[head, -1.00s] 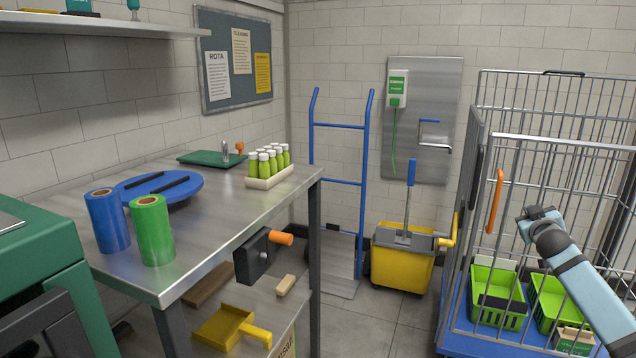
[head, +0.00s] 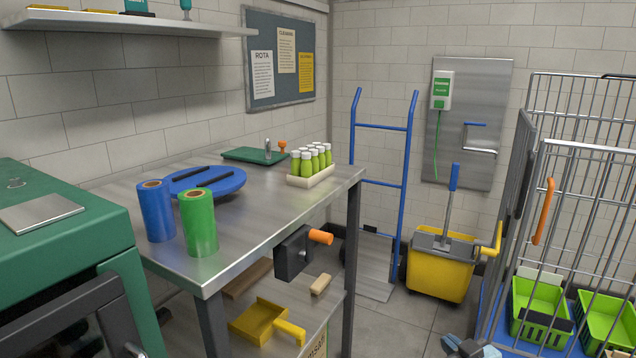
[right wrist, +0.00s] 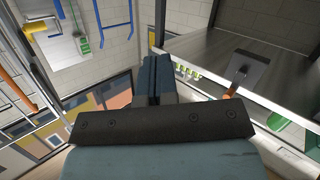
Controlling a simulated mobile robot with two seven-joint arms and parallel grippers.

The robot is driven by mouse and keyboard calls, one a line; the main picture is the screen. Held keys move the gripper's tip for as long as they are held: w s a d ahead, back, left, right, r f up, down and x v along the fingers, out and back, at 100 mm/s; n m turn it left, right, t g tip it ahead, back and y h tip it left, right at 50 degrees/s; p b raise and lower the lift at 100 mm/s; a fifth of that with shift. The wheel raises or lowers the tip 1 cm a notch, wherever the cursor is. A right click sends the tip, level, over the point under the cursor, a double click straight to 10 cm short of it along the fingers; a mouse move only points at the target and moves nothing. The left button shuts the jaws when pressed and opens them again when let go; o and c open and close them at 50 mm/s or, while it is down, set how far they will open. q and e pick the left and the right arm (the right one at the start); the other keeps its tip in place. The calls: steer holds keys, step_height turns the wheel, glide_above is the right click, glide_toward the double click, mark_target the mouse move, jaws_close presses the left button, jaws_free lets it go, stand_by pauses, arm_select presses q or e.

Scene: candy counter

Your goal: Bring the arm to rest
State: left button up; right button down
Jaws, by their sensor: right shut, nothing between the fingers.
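My right gripper (head: 468,346) shows at the bottom edge of the head view, in front of the yellow mop bucket and left of the wire cage trolley. Only its light blue and dark end shows there; the rest of the arm is out of frame. In the right wrist view its dark fingers (right wrist: 156,78) are together with nothing between them. The right gripper appears apart from the things around it. My left gripper is in neither view.
A steel table (head: 265,232) holds blue and green rolls and a bottle tray. The wire cage trolley (head: 568,150) with green baskets stands right. A yellow mop bucket (head: 440,278) and blue hand truck (head: 403,185) stand behind. Some floor (head: 385,330) between is clear.

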steer(key=s+a+r+m+y, duration=0.1)
steer(key=s+a+r+y, duration=0.25)
steer(key=s+a, duration=0.7)
steer(key=s+a+r+m+y, duration=0.15)
steer(key=s+a+r, duration=0.45)
steer(key=s, duration=0.8)
arm_select(q)
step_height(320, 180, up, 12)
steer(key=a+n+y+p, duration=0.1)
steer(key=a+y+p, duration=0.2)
steer(key=p, duration=2)
arm_select(e)
step_height(320, 180, up, 10)
steer(key=w+d+r+h, duration=0.1)
steer(key=d+h, duration=0.2)
arm_select(q)
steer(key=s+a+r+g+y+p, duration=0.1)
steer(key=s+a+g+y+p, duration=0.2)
steer(key=p, duration=1.7)
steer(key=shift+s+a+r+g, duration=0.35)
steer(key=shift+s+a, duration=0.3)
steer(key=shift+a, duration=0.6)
arm_select(e)
steer(key=s+d+r+g+h, duration=0.1)
steer(key=s+d+g+h, duration=0.1)
steer(key=s+d+g, duration=0.2)
steer(key=shift+s+d+h, duration=0.3)
steer(key=shift+d+h, duration=0.1)
steer(key=shift+d, duration=0.15)
